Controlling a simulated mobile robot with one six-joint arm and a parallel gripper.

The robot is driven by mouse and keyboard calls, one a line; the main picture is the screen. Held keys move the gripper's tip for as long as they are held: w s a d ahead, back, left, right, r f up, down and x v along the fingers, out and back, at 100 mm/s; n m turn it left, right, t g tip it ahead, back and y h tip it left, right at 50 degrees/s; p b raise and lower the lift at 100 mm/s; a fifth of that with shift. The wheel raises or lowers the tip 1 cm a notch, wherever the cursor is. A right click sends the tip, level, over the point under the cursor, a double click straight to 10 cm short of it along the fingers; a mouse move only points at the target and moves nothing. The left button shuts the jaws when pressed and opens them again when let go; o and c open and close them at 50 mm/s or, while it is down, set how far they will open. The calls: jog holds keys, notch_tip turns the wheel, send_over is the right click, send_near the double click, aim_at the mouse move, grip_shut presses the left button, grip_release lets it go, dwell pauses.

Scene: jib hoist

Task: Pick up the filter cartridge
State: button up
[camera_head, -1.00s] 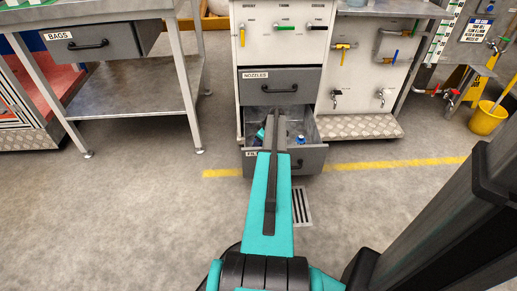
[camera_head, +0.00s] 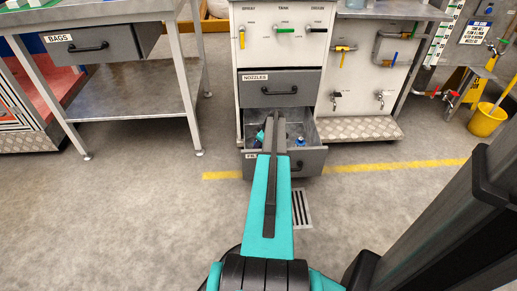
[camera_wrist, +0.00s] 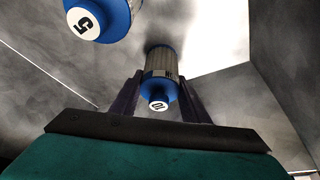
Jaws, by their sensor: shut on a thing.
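In the wrist view, a filter cartridge (camera_wrist: 161,66) with a pleated grey body and blue ends sits between the two dark fingers of my gripper (camera_wrist: 160,98). A white disc with a dark number, apparently 10, marks its near end. My gripper is shut on this cartridge. In the head view, my arm reaches into the open lower drawer (camera_head: 310,160) and hides the held cartridge. A small blue item (camera_head: 300,142) shows in the drawer, right of my arm.
The drawer's grey walls (camera_wrist: 290,55) stand close around my gripper. The closed NOZZLES drawer (camera_head: 281,89) is directly above the open one. A steel table (camera_head: 120,92) with a BAGS drawer stands left. A yellow bucket (camera_head: 487,119) stands far right. The floor before the cabinet is mostly clear.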

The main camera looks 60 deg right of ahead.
jog(key=shift+r, duration=0.15)
notch_tip(320, 180, up, 10)
jog(key=p, duration=0.3)
dwell(0.7)
